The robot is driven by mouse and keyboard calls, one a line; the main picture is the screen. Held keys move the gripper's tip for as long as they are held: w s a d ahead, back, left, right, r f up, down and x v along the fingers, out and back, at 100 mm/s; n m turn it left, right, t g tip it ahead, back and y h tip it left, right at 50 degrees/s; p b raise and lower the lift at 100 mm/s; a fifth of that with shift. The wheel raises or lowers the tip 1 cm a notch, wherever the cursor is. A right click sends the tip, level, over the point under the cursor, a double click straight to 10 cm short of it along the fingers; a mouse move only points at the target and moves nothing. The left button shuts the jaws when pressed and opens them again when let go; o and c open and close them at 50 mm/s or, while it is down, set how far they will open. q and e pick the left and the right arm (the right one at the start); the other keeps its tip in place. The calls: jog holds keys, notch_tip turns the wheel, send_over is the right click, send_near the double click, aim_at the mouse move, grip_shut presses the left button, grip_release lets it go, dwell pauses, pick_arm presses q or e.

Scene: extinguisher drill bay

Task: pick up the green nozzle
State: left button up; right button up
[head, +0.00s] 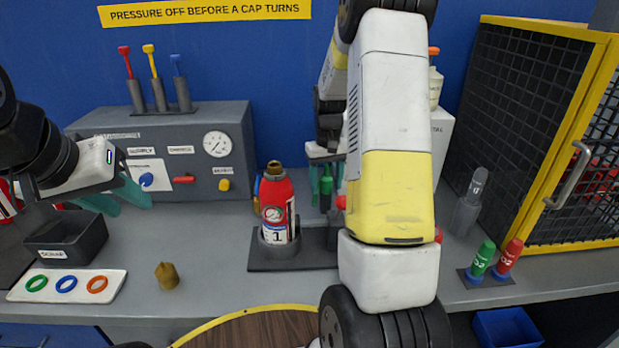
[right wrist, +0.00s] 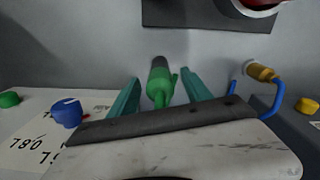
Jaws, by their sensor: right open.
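The green nozzle (right wrist: 160,82) stands between the two teal fingers of my open right gripper (right wrist: 158,92) in the right wrist view. Clear gaps show on both sides of it, and its dark end points away from the palm. In the head view the green nozzle (head: 326,186) is small, behind the counter's middle, with my right gripper (head: 325,180) over it and my arm hiding part of the area. My left gripper (head: 118,200) is open and empty above the counter at the left, near the grey panel box.
A red extinguisher (head: 277,210) stands in a dark holder just left of my right arm. A blue hook-like part with a brass piece (right wrist: 262,72) is close to the right finger. A scrap bin (head: 68,238), ring tray (head: 67,287) and brass cap (head: 167,276) are at left.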

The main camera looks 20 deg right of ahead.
grip_shut()
jog(key=shift+r, duration=0.1)
